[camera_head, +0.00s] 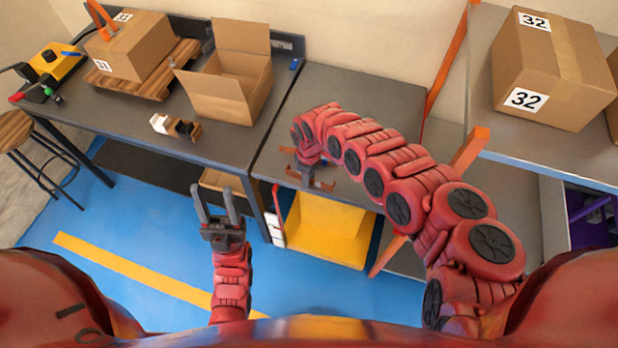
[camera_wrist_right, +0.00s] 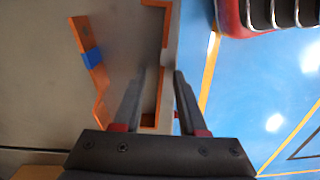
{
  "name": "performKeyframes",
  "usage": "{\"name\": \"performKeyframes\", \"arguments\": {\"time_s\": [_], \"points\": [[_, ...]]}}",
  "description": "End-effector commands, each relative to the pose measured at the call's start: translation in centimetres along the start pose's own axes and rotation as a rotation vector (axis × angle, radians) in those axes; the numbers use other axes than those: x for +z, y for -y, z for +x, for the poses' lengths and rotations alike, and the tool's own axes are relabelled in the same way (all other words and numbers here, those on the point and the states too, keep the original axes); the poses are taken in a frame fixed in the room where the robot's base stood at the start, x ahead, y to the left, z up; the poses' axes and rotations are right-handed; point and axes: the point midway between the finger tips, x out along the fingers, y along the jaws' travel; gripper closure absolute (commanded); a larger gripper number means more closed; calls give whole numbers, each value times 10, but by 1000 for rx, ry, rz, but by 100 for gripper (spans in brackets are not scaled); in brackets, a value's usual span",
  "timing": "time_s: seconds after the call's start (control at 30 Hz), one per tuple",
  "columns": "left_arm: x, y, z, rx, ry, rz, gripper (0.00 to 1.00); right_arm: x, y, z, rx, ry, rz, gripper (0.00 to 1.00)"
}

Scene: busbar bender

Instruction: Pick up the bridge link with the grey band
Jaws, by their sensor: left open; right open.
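Two copper-coloured bridge links lie on the grey table in the right wrist view. The link with a blue band (camera_wrist_right: 88,40) is at the left, clear of the fingers. The other link (camera_wrist_right: 158,95) runs between and beyond my right fingertips, with a greyish stretch near its middle that looks like the grey band. Both links are small in the head view, near my right gripper (camera_head: 308,180). My right gripper is open, also seen in its wrist view (camera_wrist_right: 160,75), close to the table; contact is unclear. My left gripper (camera_head: 217,208) is open, empty, and over the blue floor.
The link lies close to the table edge, with blue floor beyond. A yellow bin (camera_head: 330,229) is below the table. An open carton (camera_head: 228,88) stands on the left bench. A carton marked 32 (camera_head: 550,68) sits on the right shelf, beside an orange post (camera_head: 470,150).

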Motion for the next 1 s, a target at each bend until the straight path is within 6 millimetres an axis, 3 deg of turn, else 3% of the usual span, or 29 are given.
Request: {"name": "performKeyframes", "arguments": {"time_s": [0.17, 0.4, 1.0], "points": [[0, 0, 0, 0, 0, 0, 50, 0, 0, 0, 0, 0, -1, 59], [0, 0, 0, 0, 0, 0, 50, 0, 0, 0, -1, 0, -1, 100], [0, 0, 0, 0, 0, 0, 50, 0, 1, 0, -2, 0, -1, 100]]}}
